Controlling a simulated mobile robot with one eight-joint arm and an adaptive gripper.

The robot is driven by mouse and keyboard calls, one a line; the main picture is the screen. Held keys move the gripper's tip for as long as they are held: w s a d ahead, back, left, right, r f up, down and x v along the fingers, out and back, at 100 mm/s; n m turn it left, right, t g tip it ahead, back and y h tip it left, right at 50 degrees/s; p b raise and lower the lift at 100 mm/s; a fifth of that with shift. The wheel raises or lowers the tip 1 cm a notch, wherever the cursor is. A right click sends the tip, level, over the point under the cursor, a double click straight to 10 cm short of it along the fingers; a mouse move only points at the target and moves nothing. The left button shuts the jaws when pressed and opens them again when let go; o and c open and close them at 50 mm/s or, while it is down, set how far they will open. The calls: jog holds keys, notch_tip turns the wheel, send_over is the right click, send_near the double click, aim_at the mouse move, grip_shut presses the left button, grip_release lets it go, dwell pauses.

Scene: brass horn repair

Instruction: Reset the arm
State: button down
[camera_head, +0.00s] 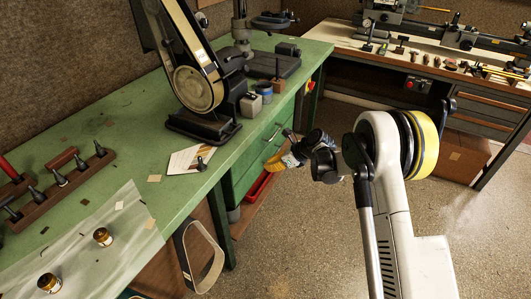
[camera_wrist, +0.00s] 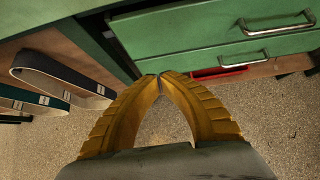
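My gripper (camera_wrist: 161,76) has two ribbed yellow fingers whose tips meet in the wrist view. Nothing shows between them, and bare floor is seen through the gap below the tips. In the head view my gripper (camera_head: 275,163) is small and partly hidden behind the dark wrist joints. It hangs over the aisle, in front of the green bench (camera_head: 130,165) and its drawers. My arm is folded, with the gripper pointing left toward the bench.
A belt sander (camera_head: 193,90) stands on the green bench. Two small amber jars (camera_head: 103,237) and a rack of tools (camera_head: 58,180) are at the left. A lathe bench (camera_head: 420,68) stands at the back right. The floor (camera_head: 290,235) is open.

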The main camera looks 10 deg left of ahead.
jog(key=s+d+r+n+t+h, duration=0.1)
jog(key=s+d+r+n+h, duration=0.1)
jog(key=s+d+r+n, duration=0.75)
jog(key=s+d+r+n+t+h, duration=0.15)
jog(key=s+d+r, duration=0.35)
jog(key=r, duration=0.9)
jog(key=s+d+n+h, duration=0.1)
jog(key=s+d+n, duration=0.2)
jog(key=s, duration=0.4)
jog(key=s+d+r+n+t+h, duration=0.1)
jog(key=s+d+n+h, duration=0.1)
jog(key=s+d+n, duration=0.2)
jog(key=s+d+n+h, duration=0.2)
jog(key=s+d+n, duration=0.2)
jog(key=s, duration=0.7)
jog(key=shift+s+d+r, duration=0.3)
jog(key=shift+d+r, duration=0.05)
jog(key=shift+d, duration=0.9)
jog(key=shift+t, duration=0.25)
